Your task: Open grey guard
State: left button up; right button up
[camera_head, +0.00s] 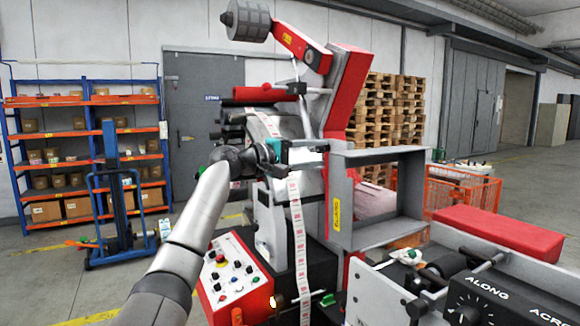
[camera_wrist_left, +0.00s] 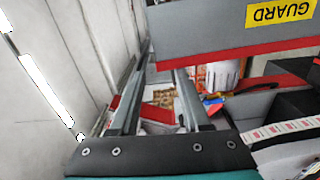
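The grey guard (camera_head: 382,236) is an open rectangular frame standing upright on the machine, with a yellow label on its left side. In the left wrist view, a grey panel of the guard (camera_wrist_left: 215,32) fills the top right, with a yellow GUARD label and a red strip along its lower edge. My left gripper (camera_head: 318,146) is at the upper left corner of the guard. In the wrist view its two fingers (camera_wrist_left: 165,73) are apart with nothing between them, and their tips are close to the panel's edge. Whether they touch it cannot be told. My right gripper is not visible.
A red arm with a grey roller (camera_head: 248,20) rises above my gripper. A printed label web (camera_head: 298,240) runs down beside it. A red button panel (camera_head: 232,280) is below. A black dial box (camera_head: 490,303) and red cover (camera_head: 498,232) lie to the right.

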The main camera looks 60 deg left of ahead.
pick_arm(q)
jog(key=s+b, duration=0.2)
jog(key=s, duration=0.5)
jog(key=shift+a, duration=0.2)
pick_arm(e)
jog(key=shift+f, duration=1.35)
pick_arm(q)
jog(key=shift+f, duration=0.1)
